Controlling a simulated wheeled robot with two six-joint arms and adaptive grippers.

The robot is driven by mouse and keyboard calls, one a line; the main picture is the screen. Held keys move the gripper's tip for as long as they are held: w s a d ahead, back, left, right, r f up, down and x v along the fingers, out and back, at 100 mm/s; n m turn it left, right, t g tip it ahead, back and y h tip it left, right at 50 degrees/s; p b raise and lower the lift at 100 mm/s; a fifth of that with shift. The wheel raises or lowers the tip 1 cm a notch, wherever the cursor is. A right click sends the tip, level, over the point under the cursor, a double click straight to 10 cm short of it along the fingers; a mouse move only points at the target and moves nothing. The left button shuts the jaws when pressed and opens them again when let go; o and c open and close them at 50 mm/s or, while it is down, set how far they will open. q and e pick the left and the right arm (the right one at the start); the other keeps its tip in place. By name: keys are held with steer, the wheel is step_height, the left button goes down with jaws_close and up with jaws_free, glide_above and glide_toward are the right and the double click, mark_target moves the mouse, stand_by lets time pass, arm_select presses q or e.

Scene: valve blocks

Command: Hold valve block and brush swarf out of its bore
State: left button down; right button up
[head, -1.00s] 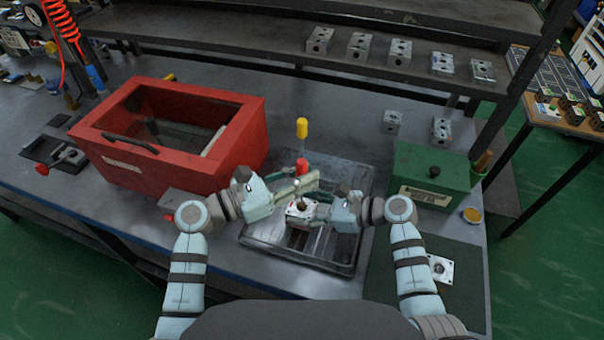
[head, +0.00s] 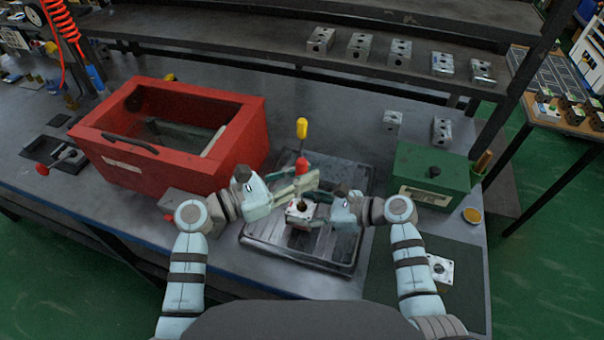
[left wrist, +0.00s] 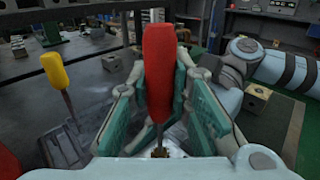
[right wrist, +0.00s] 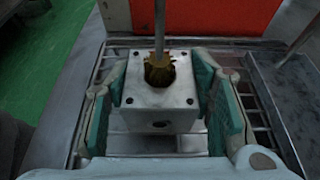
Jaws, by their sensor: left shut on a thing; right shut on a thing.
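The grey valve block (head: 299,212) is held level over the drip tray by my right gripper (head: 318,208). In the right wrist view the block (right wrist: 158,108) sits between the two green finger pads (right wrist: 155,105), bore facing up. My left gripper (head: 300,183) is shut on the red-handled brush (head: 302,163), which stands upright above the block. The red handle (left wrist: 158,70) fills the middle of the left wrist view. The brass bristles (right wrist: 159,72) are at the bore's mouth; how deep they reach cannot be told.
A red open box (head: 180,160) is at left, a green box (head: 433,178) at right. Several valve blocks (head: 400,52) line the back shelf.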

mark_target(302, 160)
arm_select(q)
steer(key=shift+r, duration=4.3)
arm_select(e)
steer(key=o, duration=1.6)
steer(key=v, duration=1.2)
arm_select(q)
steer(key=shift+f, duration=0.1)
